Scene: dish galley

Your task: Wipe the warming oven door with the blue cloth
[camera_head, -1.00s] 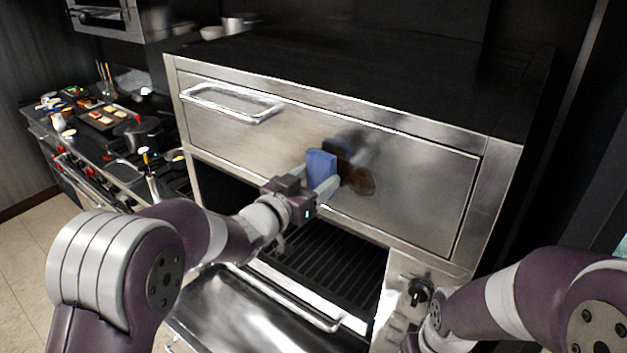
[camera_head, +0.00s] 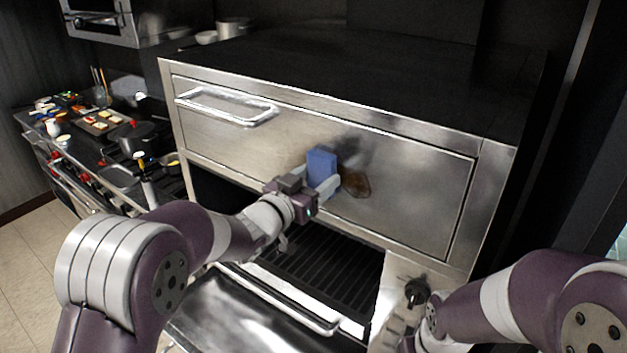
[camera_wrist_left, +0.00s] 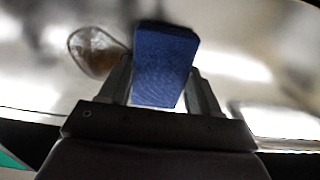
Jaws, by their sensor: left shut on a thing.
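The warming oven door (camera_head: 420,190) is a wide steel panel with a bar handle at its upper left. A brown stain (camera_head: 355,182) marks the door near its middle. My left gripper (camera_head: 322,186) is shut on the blue cloth (camera_head: 321,165), a folded block held at the door, just left of the stain in the head view. In the left wrist view the cloth (camera_wrist_left: 164,66) sits between the two fingers, and the stain (camera_wrist_left: 94,52) shows to its left. I cannot tell whether the cloth touches the door. The right gripper is not visible; only part of my right arm shows.
Below the door is an open compartment with a dark grate (camera_head: 325,265) and a lowered steel door (camera_head: 250,315). A black knob (camera_head: 416,292) sits at the lower right. A counter with a pot (camera_head: 137,138) and food stands at the left.

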